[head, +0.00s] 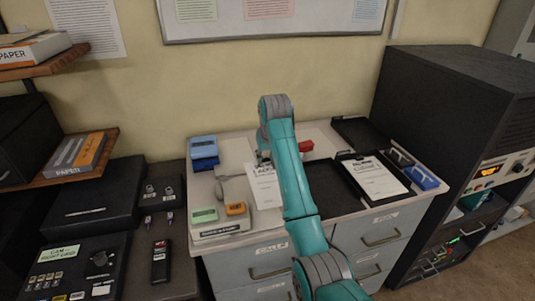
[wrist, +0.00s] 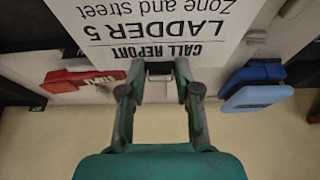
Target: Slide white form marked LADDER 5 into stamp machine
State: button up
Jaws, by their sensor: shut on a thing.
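The white form (head: 265,188), marked CALL REPORT and LADDER 5, shows upside down in the wrist view (wrist: 160,25). My gripper (wrist: 158,72) is shut on the form's edge. In the head view my gripper (head: 263,157) is partly hidden behind my arm, and the form hangs over the counter, left of my arm. A pale low unit (head: 222,231) with a label on its front edge sits at the counter's front left. I cannot tell for sure that it is the stamp machine.
Green (head: 204,215) and orange (head: 236,209) items sit at the front left, blue items (head: 203,150) at the back left. A black tray (head: 335,187), a clipboard with a white form (head: 375,178) and a blue item (head: 421,177) are at the right. A red item (head: 305,146) lies behind.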

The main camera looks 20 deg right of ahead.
aim_at(242, 180)
jog(key=shift+a+f, duration=0.2)
jog(key=shift+f, duration=1.3)
jog(key=shift+a+f, duration=0.15)
jog(key=shift+f, duration=1.3)
jog(key=shift+a+f, duration=0.1)
jog(key=shift+a, duration=0.1)
jog(key=shift+a+f, duration=0.1)
jog(key=shift+a, duration=3.55)
jog(key=o, duration=1.7)
